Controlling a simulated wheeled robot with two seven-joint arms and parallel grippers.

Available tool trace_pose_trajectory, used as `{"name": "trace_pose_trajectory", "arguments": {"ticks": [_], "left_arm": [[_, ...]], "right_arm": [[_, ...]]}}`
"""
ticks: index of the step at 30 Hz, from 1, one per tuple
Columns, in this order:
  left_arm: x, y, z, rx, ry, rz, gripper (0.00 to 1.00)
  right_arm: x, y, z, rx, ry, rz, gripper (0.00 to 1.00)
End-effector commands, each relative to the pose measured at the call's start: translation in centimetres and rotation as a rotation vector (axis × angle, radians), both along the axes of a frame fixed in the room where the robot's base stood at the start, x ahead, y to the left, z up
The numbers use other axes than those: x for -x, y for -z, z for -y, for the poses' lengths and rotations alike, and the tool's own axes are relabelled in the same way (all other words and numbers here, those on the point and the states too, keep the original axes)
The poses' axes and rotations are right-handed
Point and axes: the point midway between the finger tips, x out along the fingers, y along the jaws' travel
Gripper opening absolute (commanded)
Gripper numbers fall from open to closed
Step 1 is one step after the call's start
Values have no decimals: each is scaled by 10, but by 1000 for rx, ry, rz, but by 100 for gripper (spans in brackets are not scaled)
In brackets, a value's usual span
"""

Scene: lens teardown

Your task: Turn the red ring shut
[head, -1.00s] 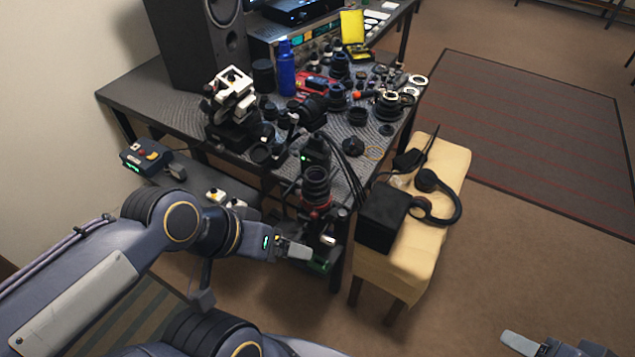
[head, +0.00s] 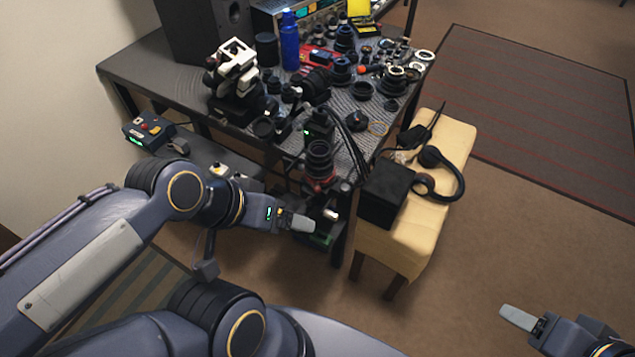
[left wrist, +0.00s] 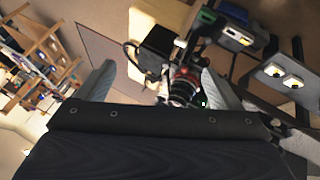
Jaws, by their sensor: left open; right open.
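The red ring (head: 322,183) sits around the lower part of an upright black lens barrel (head: 319,155) at the table's front edge; parts of it are hidden from the head view. In the left wrist view the red ring (left wrist: 186,72) shows near the right finger, with the barrel (left wrist: 183,92) beside it. My left gripper (head: 302,224) is open, in front of and below the ring in the head view. Its fingers spread wide in the left wrist view (left wrist: 158,70), with nothing gripped. My right gripper (head: 516,316) is open and empty at the lower right, far from the ring.
A padded yellow bench (head: 408,245) holds a black box (head: 386,195) and headphones (head: 450,175), close right of the lens. The table (head: 150,75) behind is crowded with lens parts and a blue bottle (head: 289,42). Floor at right is clear.

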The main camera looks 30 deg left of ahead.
Motion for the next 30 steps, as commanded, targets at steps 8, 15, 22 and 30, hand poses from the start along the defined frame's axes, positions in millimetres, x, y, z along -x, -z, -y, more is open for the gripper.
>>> {"name": "trace_pose_trajectory", "arguments": {"ticks": [8,15,22,30], "left_arm": [[-1,0,0,-5,10,-4,73],[-19,2,-3,-129,225,-91,41],[-64,8,-3,-361,599,-237,11],[-128,23,21,-646,1010,-412,0]], "right_arm": [[0,1,0,0,0,0,56],[0,12,0,0,0,0,56],[0,28,0,0,0,0,56],[0,45,0,0,0,0,56]]}}
